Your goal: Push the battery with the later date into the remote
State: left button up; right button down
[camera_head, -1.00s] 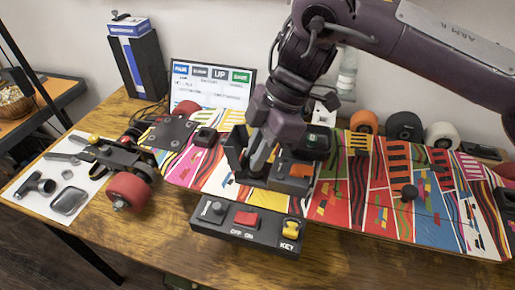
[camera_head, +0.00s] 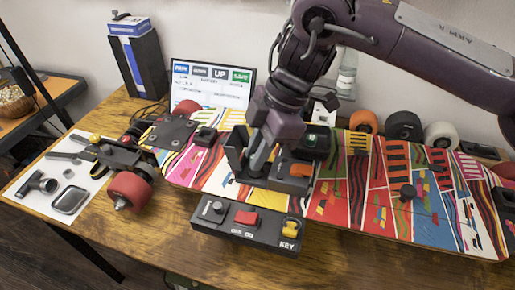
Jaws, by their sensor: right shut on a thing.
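My right gripper (camera_head: 258,163) comes down from the upper right over the painted skateboard deck (camera_head: 385,195). It is shut on a small grey piece at an open dark case (camera_head: 290,183) with an orange part. I cannot tell whether the piece is a battery, and its lower end is hidden. A small dark device with a green display (camera_head: 314,139) sits just behind the case. I cannot make out for certain which thing is the remote, and no battery date is readable. My left gripper is not in view.
A control box (camera_head: 246,224) with a red switch and yellow key stands at the front. A truck with a red wheel (camera_head: 130,190) is at the left. A screen (camera_head: 212,84) and several loose wheels (camera_head: 404,125) stand behind. The wooden table's front right is clear.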

jog(key=shift+f, duration=0.4)
dwell(0.5)
jog(key=shift+f+p, duration=0.1)
jog(key=shift+p, duration=0.2)
jog(key=shift+f, duration=0.5)
dwell(0.8)
jog(key=c, duration=1.1)
grip_release()
jog(key=shift+r, duration=0.2)
jog(key=shift+o, duration=0.3)
jog(key=shift+r+p, duration=1.35)
jog(key=shift+p, duration=0.4)
jog(key=shift+r, duration=0.15)
